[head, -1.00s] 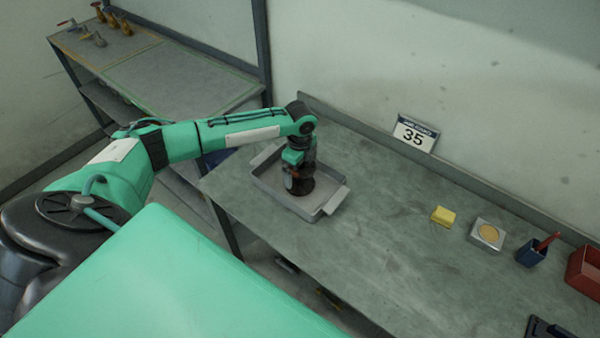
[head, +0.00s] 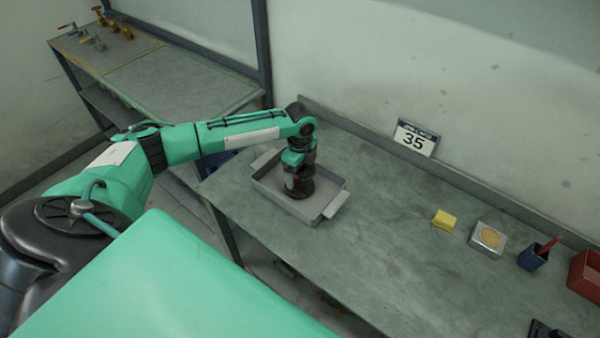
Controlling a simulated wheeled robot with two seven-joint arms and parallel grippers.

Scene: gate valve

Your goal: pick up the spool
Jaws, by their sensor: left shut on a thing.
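A dark brown-black spool (head: 300,188) is in the grey metal tray (head: 330,207) at the left end of the workbench. My left gripper (head: 299,176) points straight down into the tray, shut on the spool. The arm hides the spool's upper part, and I cannot tell whether its base touches the tray floor. My right gripper is not in view.
On the workbench (head: 400,240) to the right are a yellow block (head: 444,219), a square tin (head: 487,239), a blue cup (head: 534,257) and a red bin (head: 586,271). The bench between tray and block is clear.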

